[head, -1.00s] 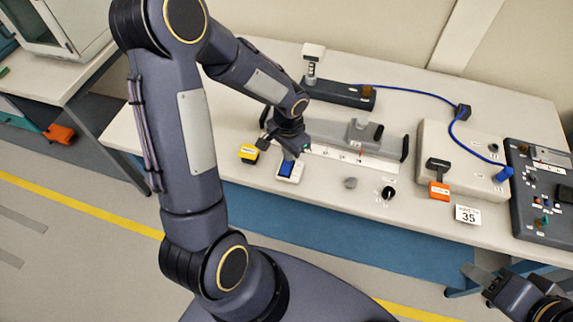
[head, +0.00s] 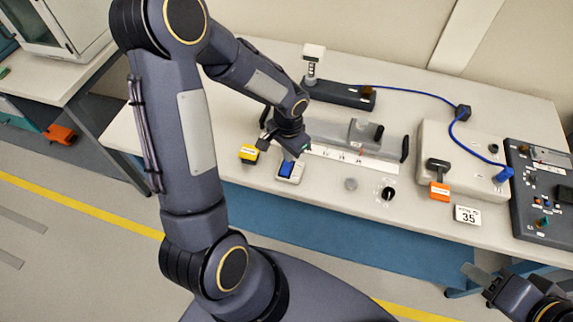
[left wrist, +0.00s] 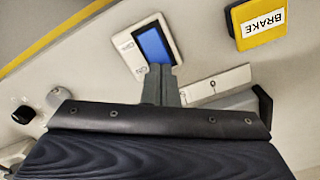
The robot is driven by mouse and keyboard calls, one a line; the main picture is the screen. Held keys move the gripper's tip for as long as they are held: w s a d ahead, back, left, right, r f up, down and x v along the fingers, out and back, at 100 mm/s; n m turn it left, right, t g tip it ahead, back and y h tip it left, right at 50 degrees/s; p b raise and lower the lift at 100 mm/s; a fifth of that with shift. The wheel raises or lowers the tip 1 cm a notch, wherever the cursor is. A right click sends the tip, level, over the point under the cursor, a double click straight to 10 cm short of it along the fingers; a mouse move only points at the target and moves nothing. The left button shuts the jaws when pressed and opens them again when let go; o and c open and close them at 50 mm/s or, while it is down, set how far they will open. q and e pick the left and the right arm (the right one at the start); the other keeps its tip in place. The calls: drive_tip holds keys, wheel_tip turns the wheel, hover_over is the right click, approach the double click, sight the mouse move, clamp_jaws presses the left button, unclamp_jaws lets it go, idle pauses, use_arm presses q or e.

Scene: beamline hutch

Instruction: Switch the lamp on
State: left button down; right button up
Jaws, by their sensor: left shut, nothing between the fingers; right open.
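A white switch plate with a blue rocker (head: 287,170) lies on the bench near its front edge. The rocker also shows in the left wrist view (left wrist: 152,43), its white plate around it. My left gripper (head: 291,155) is shut and empty, fingers pointing down at the rocker's far end. In the left wrist view its fingertips (left wrist: 160,72) overlap the rocker's lower edge; I cannot tell whether they touch it. A post with a white head (head: 313,52) stands at the back; I cannot tell whether it is the lamp. My right gripper (head: 476,277) is open and empty, in front of the bench.
A yellow BRAKE block (head: 249,153) sits left of the switch and also shows in the left wrist view (left wrist: 258,20). A black knob (head: 388,193) and a grey button (head: 351,184) are to the right. Beyond are an orange-tagged handle (head: 439,189) and a dark control panel (head: 540,190).

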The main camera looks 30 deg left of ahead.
use_arm(q)
drive_tip(key=shift+f+b, duration=0.95)
drive_tip(key=shift+f, duration=0.05)
idle(0.9)
drive_tip(key=shift+r+p, duration=2.6)
drive_tip(key=shift+r, duration=0.95)
wheel_tip(320, 180, up, 6)
drive_tip(key=n+t, duration=0.1)
hover_over(282, 169)
drive_tip(key=s+d+r+n+t+h, duration=0.2)
drive_tip(key=s+r, duration=0.3)
drive_tip(key=s, duration=0.2)
drive_tip(key=s+d+r+n+t+h, duration=0.1)
drive_tip(key=s+d+r+t, duration=0.1)
drive_tip(key=s+r, duration=0.4)
drive_tip(key=shift+s+d+n+t+h, duration=0.3)
drive_tip(key=shift+s+d+n+h, duration=0.1)
drive_tip(key=shift+s, duration=0.4)
